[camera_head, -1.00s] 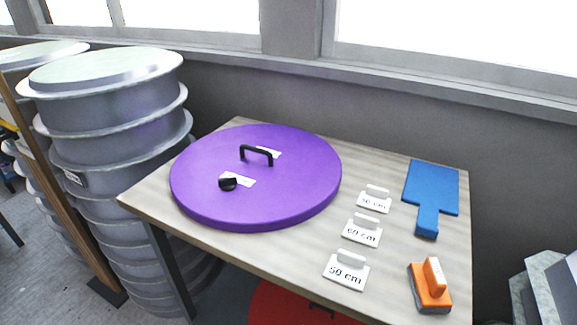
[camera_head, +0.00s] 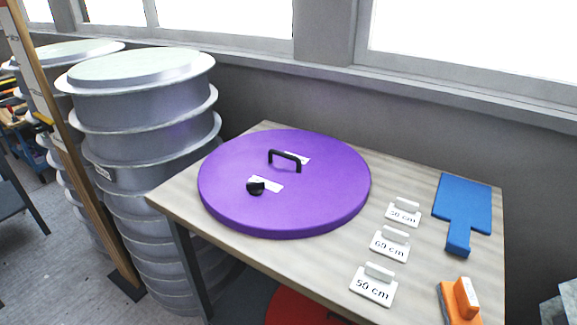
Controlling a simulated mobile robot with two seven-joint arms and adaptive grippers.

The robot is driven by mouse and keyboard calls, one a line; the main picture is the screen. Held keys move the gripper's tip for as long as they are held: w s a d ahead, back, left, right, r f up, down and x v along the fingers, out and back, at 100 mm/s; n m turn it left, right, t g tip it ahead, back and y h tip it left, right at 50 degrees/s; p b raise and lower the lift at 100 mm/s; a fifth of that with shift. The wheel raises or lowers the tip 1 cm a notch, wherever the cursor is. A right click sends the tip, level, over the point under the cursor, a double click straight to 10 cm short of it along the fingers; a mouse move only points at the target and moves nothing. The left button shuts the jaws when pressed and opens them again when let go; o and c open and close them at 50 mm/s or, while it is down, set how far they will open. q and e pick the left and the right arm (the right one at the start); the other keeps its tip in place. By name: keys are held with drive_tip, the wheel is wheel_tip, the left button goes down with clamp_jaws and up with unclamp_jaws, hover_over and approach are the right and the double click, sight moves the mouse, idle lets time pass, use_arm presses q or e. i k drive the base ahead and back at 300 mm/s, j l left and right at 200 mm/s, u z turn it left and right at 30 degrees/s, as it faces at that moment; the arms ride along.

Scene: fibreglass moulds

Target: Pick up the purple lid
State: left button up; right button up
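The purple lid (camera_head: 300,205) is a large round disc lying flat on the wooden table (camera_head: 190,197). It has a black arched handle (camera_head: 285,156) near its middle and a small black knob (camera_head: 256,187) to the left of that. White labels lie beside the handle and the knob. Neither of my grippers is in view, and nothing touches the lid.
White size tags (camera_head: 374,286) stand right of the lid. A blue paddle-shaped tool (camera_head: 463,207) and an orange-handled block (camera_head: 461,301) lie at the table's right side. Stacked grey moulds (camera_head: 140,115) stand left of the table. A red disc (camera_head: 290,305) is under it.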

sight(316, 183)
drive_tip(key=i+j+z, duration=0.1)
drive_tip(key=j+z, duration=0.3)
drive_tip(key=j, duration=0.3)
drive_tip(key=j+z, duration=0.35)
drive_tip(key=j, duration=0.35)
